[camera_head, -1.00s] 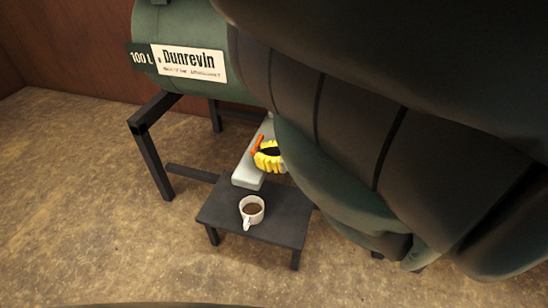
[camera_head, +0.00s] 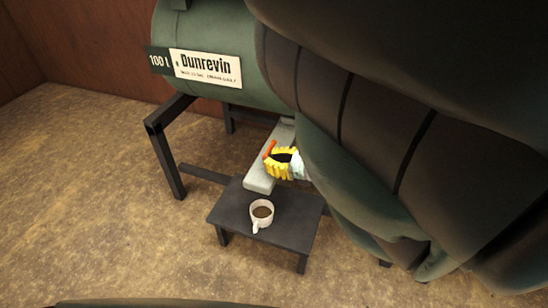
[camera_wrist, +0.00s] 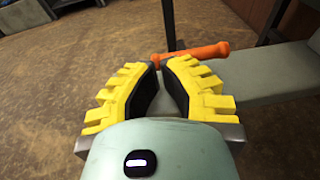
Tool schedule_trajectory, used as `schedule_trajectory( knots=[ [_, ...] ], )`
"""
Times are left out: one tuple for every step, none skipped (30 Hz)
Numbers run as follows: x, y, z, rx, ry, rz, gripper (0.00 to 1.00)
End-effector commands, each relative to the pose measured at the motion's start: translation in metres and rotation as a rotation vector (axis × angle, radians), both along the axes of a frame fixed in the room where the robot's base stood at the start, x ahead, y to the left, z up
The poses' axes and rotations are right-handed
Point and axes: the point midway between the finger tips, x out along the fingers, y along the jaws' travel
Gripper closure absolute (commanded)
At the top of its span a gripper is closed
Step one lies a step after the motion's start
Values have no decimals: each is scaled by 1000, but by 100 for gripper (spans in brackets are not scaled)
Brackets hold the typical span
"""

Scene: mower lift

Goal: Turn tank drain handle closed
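The orange handle (camera_head: 269,149) is below the green tank (camera_head: 225,98) in the head view, by the grey beam. In the wrist view the handle (camera_wrist: 190,55) lies nearly level across the picture, just beyond my fingertips. My gripper (camera_wrist: 161,66) has yellow fingers with dark pads. They are apart and tilt towards each other, with a narrow empty gap at the tips. In the head view my gripper (camera_head: 279,164) is close beside the handle. I cannot tell whether it touches the handle. My arm hides much of the tank's right side.
A grey beam (camera_head: 258,183) runs under the tank and ends above a low dark stool (camera_head: 295,222). A white mug (camera_head: 261,216) with dark liquid stands on the stool. A black frame (camera_head: 163,150) holds the tank. The floor to the left is clear.

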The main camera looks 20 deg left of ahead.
Motion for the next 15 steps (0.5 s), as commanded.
schedule_trajectory(
  knots=[
    [0,0,1,1,1,-6,100],
    [0,1,1,1,1,-10,100],
    [-1,1,1,1,1,-15,100],
    [-1,1,1,1,1,-19,100],
    [-1,1,1,1,1,-22,100],
    [-1,1,1,1,1,-27,100],
    [-1,1,1,1,1,-30,100],
    [-1,1,1,1,0,-34,100],
    [-1,1,1,0,1,-38,100],
    [-1,1,1,0,0,-42,100],
    [-1,1,2,0,0,-45,100],
    [-1,2,2,1,0,-50,100],
    [-1,2,2,0,-1,-54,100],
    [-1,2,2,1,0,-57,100],
    [-1,2,2,1,0,-62,100]
  ],
)
